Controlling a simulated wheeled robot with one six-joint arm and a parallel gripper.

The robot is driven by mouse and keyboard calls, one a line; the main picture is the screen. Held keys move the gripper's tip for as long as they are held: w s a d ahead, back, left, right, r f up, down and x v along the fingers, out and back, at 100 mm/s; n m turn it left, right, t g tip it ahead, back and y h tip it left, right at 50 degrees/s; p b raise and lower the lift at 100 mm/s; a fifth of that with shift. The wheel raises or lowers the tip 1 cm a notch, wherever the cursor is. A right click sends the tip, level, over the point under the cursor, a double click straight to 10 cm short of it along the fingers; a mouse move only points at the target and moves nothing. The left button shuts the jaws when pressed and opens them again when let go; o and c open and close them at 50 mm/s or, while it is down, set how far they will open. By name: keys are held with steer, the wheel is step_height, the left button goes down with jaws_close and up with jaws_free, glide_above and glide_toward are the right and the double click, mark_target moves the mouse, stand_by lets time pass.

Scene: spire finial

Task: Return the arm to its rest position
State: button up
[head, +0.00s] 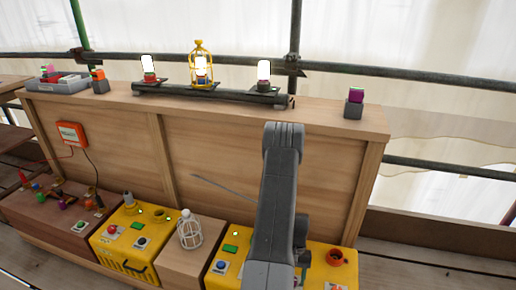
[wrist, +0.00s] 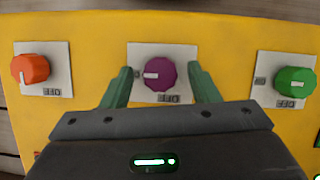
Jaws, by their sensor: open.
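My arm (head: 276,200) reaches down over the right-hand yellow box in the head view, and its end is not clearly visible there. In the wrist view my gripper (wrist: 160,76) is open, with green fingers to the left and right of a purple knob (wrist: 158,74). Gaps show between the fingers and the knob, and the gripper holds nothing. The knob sits on a white plate on a yellow panel (wrist: 100,30). An orange knob (wrist: 30,69) is to the left and a green knob (wrist: 295,81) to the right.
Behind the arm stands a wooden bench (head: 230,140) with three lit lamps on a dark bar (head: 215,98); a yellow cage (head: 200,62) surrounds the middle one. A white cage (head: 189,233) stands on a wooden block left of the arm. A purple-topped block (head: 355,104) sits at right.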

steer(key=n+h, duration=0.1)
steer(key=n, duration=0.1)
steer(key=n+h+p, duration=0.1)
steer(key=n, duration=0.2)
steer(key=shift+a+r, duration=0.2)
steer(key=n+h, duration=0.1)
steer(key=n, duration=0.2)
steer(key=shift+s+f+n+t+p, duration=0.1)
steer(key=shift+n+t+p, duration=0.2)
steer(key=shift+n+t, duration=0.1)
steer(key=n+t+h+b, duration=0.1)
steer(key=n+b, duration=0.2)
steer(key=n, duration=0.1)
steer(key=shift+a+f, duration=0.1)
steer(key=shift+f, duration=0.05)
steer(key=shift+s+n+t+h+b, duration=0.1)
steer(key=shift+n+t+h+b, duration=0.35)
steer(key=shift+n+b, duration=0.75)
steer(key=shift+n+t+b, duration=0.25)
steer(key=shift+n+b, duration=0.35)
steer(key=shift+b, duration=0.05)
steer(key=shift+r, duration=0.25)
